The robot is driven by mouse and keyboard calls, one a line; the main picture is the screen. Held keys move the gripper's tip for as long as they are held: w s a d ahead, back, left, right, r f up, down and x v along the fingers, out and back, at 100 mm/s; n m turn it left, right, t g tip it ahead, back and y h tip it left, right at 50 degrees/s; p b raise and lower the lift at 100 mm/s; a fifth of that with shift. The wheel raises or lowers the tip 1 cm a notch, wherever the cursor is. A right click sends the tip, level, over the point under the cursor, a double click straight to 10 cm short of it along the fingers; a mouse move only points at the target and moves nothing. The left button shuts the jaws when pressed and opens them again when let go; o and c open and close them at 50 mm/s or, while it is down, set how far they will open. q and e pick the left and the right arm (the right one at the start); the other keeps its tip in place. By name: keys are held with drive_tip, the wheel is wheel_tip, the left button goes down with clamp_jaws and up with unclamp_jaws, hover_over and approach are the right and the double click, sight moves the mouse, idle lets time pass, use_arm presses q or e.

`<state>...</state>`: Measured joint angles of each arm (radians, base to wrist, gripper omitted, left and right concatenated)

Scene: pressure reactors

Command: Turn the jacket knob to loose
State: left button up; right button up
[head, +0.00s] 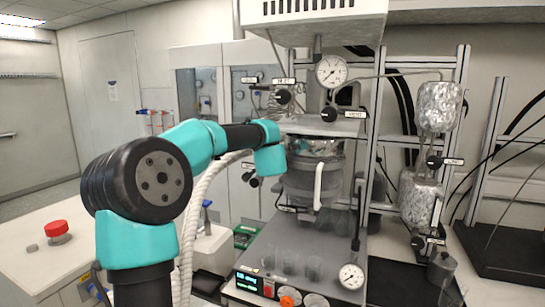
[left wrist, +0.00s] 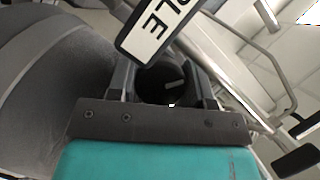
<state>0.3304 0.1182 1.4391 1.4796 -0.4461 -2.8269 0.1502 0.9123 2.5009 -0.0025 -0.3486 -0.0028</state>
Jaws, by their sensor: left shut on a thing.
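In the left wrist view the two fingers of my left gripper (left wrist: 163,82) are closed around the sides of a dark round knob (left wrist: 150,88). A short pale mark shows on its face. In the head view my teal left wrist (head: 269,160) is at the left side of the reactor vessel (head: 303,180); the fingertips and held knob are hidden there. Other black knobs show at the upper left (head: 283,97), upper middle (head: 329,114) and right (head: 433,162); their labels are too small to read surely. My right gripper is out of view.
A round gauge (head: 331,72) is above the vessel and another gauge (head: 351,276) is low at the front. Metal posts and foil-wrapped cylinders (head: 438,107) stand at the right. Clear glasses (head: 289,262) are on the base. A red button (head: 57,228) is on the left bench.

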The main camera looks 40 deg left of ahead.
use_arm(q)
drive_tip(key=o, duration=0.9)
drive_tip(key=m+y, duration=0.1)
drive_tip(key=m, duration=0.2)
drive_tip(key=shift+m+y, duration=0.3)
drive_tip(key=m+t, duration=0.1)
drive_tip(key=m, duration=0.1)
drive_tip(key=shift+s+d+m+y, duration=0.1)
drive_tip(key=shift+m+y, duration=0.3)
drive_tip(key=v, duration=1.7)
drive_tip(key=shift+s+a+r+m+t+h, duration=0.1)
drive_tip(key=shift+s+a+m+t+h, duration=0.05)
drive_tip(key=shift+s+a+t+h, duration=0.7)
drive_tip(key=shift+s+a+m+t+h, duration=0.1)
drive_tip(key=shift+s+a+t+h, duration=0.4)
drive_tip(key=shift+a+h, duration=0.55)
drive_tip(key=shift+s+a+r+m+t+h, duration=0.15)
drive_tip(key=shift+s+a+t+h, duration=0.4)
drive_tip(key=shift+s+a+h, duration=0.4)
